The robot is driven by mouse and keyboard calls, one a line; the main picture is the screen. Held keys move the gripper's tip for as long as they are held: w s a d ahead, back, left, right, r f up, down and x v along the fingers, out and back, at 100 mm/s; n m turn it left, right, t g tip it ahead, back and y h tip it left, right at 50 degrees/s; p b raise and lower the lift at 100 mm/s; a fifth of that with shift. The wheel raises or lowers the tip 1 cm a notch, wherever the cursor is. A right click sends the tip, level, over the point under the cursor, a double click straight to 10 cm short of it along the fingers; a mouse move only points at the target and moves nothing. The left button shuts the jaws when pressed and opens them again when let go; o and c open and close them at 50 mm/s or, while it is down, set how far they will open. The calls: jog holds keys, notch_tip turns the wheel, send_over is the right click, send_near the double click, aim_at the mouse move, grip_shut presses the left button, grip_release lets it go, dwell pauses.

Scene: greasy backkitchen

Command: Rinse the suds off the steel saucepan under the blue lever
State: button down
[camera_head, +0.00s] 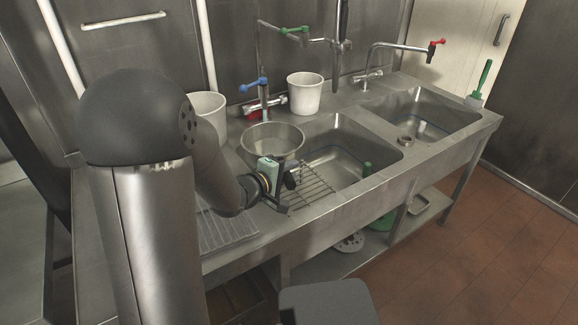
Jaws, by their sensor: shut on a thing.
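The steel saucepan (272,150) is upright at the left end of the near sink basin, by the wire rack. My gripper (284,186) is at its near side, shut on it; the handle and the fingertips' contact are mostly hidden. The blue lever (253,85) sits on a tap just behind the saucepan, with its upright pipe rising from the back of the counter. I cannot make out suds on the pan or running water at this size.
A wire rack (310,187) lies over the near basin (350,160). White buckets (305,92) (208,108) stand on either side of the blue-lever tap. Green-lever (294,30) and red-lever (436,46) taps are further right. A ribbed drainboard (225,230) lies at the left.

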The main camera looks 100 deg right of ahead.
notch_tip(320, 180, down, 6)
jog(key=f+b, duration=0.1)
jog(key=b, duration=0.1)
jog(key=w+d+b, duration=0.1)
jog(key=d+b, duration=0.3)
jog(key=d, duration=0.5)
dwell(0.6)
jog(key=shift+a, duration=0.1)
dwell(1.9)
jog(key=s+a+b, duration=0.1)
jog(key=a+b, duration=0.5)
jog(key=a, duration=0.2)
jog(key=shift+a, duration=0.4)
jog(key=shift+r, duration=0.15)
dwell(1.2)
